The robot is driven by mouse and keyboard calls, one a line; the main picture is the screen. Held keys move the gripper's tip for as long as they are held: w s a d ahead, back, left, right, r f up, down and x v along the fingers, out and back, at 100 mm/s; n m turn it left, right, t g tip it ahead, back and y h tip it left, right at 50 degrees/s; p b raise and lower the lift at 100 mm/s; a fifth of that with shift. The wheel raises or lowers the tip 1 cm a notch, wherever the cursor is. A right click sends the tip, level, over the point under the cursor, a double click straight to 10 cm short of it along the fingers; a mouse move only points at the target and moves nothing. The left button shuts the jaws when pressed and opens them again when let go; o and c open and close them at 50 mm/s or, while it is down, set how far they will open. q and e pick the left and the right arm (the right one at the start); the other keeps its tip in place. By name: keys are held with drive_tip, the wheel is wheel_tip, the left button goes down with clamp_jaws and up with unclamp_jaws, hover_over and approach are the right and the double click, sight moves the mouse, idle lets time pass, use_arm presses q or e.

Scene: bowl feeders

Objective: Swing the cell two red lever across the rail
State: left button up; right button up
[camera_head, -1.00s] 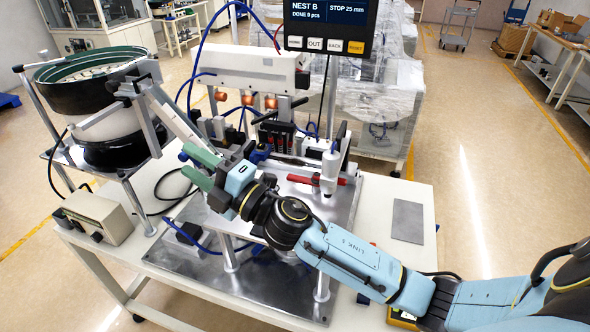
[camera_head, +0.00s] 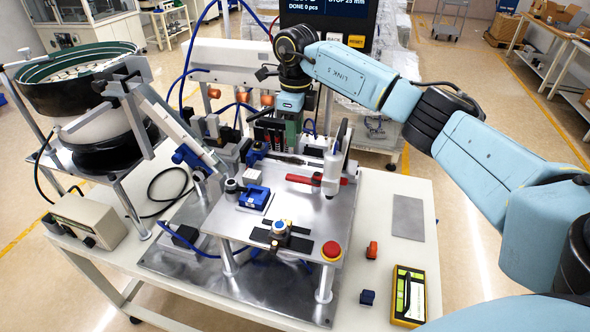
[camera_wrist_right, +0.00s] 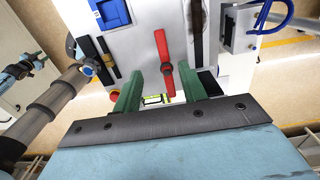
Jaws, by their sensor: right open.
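The red lever (camera_head: 300,179) lies level across the foot of a white post (camera_head: 331,172) on the raised metal plate (camera_head: 300,215). The lever also shows in the right wrist view (camera_wrist_right: 161,46), its lower end in line with the gap between my fingers. My right gripper (camera_head: 276,132) is over the far side of the plate, beyond and left of the lever. Its green fingers (camera_wrist_right: 160,88) are spread and hold nothing. The head view shows it apart from the lever. My left gripper is not in view.
A blue block (camera_head: 254,198), a black clamp (camera_head: 281,236) and a red button (camera_head: 331,251) sit on the plate. The bowl feeder (camera_head: 85,80) stands left. A yellow-edged case (camera_head: 409,296) lies at front right. The screen (camera_head: 335,8) is partly behind my arm.

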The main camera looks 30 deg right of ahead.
sight(296, 177)
drive_tip(key=f+p, duration=0.2)
drive_tip(key=f, duration=1.1)
drive_tip(key=shift+d+f, duration=0.1)
drive_tip(key=shift+d, duration=0.1)
drive_tip(key=shift+s, duration=0.1)
clamp_jaws()
